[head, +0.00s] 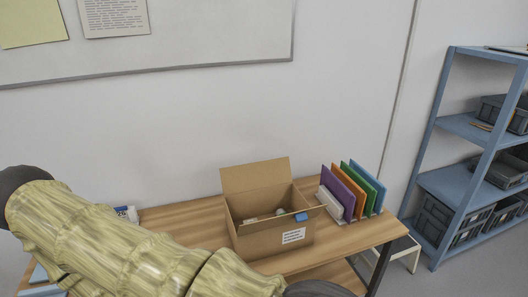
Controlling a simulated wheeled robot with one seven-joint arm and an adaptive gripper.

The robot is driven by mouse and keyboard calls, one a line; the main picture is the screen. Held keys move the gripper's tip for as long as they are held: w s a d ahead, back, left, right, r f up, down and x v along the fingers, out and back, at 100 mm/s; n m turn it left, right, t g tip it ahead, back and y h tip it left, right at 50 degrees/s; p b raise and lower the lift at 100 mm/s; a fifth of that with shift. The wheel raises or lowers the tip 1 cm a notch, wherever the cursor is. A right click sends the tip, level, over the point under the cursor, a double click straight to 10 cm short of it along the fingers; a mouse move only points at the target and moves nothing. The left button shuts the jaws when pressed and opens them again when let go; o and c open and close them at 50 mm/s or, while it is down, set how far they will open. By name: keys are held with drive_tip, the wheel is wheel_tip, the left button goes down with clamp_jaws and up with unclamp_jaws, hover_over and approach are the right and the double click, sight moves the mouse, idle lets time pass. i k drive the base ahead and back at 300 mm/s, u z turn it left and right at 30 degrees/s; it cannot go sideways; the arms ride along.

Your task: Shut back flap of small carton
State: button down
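The small carton (262,242) stands on the wooden table, with a white label on its front. Its back flap (255,174) stands up, leaning slightly back, and the carton's top is open. A short flap (312,211) sticks outward at its right side. Small pale items (280,211) lie inside, too small to make out. A small blue thing (302,217) shows at the carton's front right rim. My arm crosses the lower left foreground and hides part of the table. My gripper is not in view, so I cannot see its state.
A rack of coloured folders (352,190) stands on the wooden table (185,218), close to the carton's right. A blue shelf unit (450,188) with grey bins stands at the right. The wall is behind the table. Bare tabletop shows left of the carton.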

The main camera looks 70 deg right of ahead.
sight(249, 177)
drive_tip(key=k, duration=0.4)
drive_tip(key=z, duration=0.75)
